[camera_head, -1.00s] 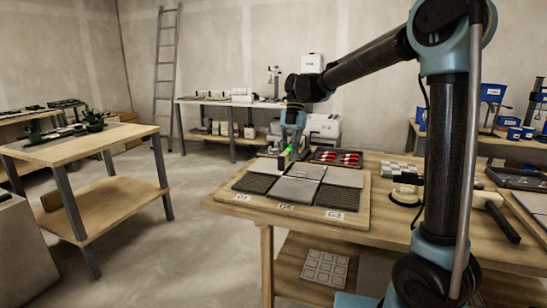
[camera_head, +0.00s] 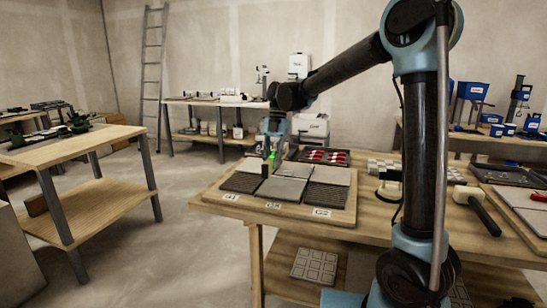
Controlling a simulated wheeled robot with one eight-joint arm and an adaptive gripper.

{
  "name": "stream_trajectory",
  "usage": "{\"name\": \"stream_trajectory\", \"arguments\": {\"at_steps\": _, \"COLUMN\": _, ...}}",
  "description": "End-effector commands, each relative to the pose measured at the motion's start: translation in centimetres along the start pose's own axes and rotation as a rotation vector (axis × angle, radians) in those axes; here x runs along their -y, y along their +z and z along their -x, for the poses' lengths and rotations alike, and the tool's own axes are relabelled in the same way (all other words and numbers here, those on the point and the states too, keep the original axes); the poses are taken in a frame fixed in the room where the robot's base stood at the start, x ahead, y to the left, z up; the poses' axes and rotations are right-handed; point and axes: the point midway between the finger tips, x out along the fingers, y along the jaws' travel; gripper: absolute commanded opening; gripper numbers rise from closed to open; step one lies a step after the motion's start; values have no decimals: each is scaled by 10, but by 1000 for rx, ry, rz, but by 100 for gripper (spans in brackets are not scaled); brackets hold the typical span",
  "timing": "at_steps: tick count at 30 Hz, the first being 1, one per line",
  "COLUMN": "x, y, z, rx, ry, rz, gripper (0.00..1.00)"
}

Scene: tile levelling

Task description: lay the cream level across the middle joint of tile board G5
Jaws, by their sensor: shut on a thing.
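My gripper (camera_head: 270,154) is over the back left part of the tiled wooden board (camera_head: 285,212). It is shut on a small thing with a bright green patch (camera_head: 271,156). The thing is too small and too covered for me to tell its shape or whether it is the cream level. A dark upright piece (camera_head: 264,169) shows just below it. Dark ribbed and grey tiles (camera_head: 281,190) lie on the board with joints between them.
A dark tray with red-and-white items (camera_head: 325,156) stands behind the board. The workbench (camera_head: 375,222) has a bare strip right of the board.

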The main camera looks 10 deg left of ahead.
Motion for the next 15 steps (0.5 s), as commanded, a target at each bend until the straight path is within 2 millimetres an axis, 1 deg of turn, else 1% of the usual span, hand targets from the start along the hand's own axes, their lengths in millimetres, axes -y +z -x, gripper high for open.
{"name": "stream_trajectory", "arguments": {"at_steps": 9, "x": 0, "y": 12, "z": -28, "rx": 0, "ry": 0, "rz": 0, "gripper": 0}}
{"name": "stream_trajectory", "arguments": {"at_steps": 15, "x": 0, "y": 16, "z": -39, "rx": 0, "ry": 0, "rz": 0, "gripper": 0}}
